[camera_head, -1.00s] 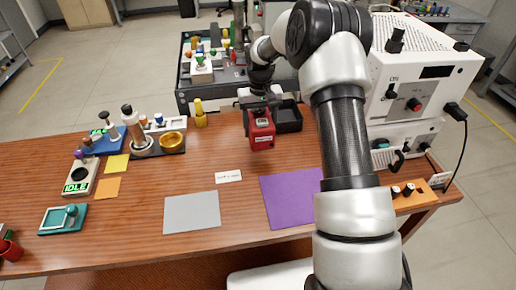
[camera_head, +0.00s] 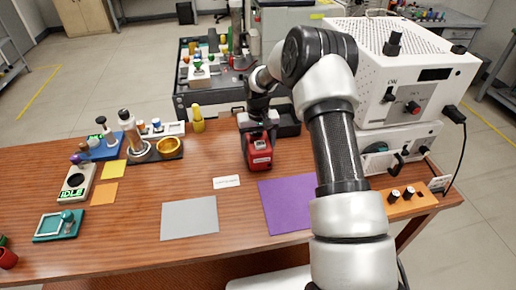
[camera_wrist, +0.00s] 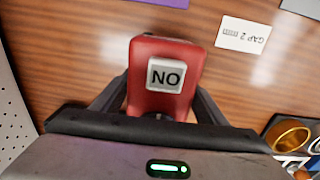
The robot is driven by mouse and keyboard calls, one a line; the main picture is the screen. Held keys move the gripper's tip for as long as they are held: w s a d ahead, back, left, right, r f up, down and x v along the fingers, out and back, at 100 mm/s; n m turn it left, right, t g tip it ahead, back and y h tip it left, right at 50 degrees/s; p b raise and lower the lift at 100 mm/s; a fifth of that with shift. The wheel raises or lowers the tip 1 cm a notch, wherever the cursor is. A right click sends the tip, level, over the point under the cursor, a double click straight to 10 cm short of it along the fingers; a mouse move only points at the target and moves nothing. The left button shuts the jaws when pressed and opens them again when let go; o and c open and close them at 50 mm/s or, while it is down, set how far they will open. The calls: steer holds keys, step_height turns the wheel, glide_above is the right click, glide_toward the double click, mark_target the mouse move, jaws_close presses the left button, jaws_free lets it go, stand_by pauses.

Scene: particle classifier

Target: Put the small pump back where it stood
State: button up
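A red box-shaped unit (camera_head: 259,155), which I take to be the small pump, is at my gripper (camera_head: 257,128) over the back middle of the wooden table. In the wrist view the red unit (camera_wrist: 163,100) carries a white label reading "NO". The fingers of my gripper (camera_wrist: 160,105) lie along both its sides and are shut on it. It looks upright. I cannot tell whether its underside touches the table.
A white card (camera_head: 227,182) lies just in front, with a purple mat (camera_head: 286,205) and a grey mat (camera_head: 190,218). A black tray (camera_head: 288,122) is behind right. A yellow bottle (camera_head: 198,120) stands left; white equipment (camera_head: 400,75) stands right. Bare wood lies left of the unit.

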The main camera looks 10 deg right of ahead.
steer(key=shift+o, duration=1.1)
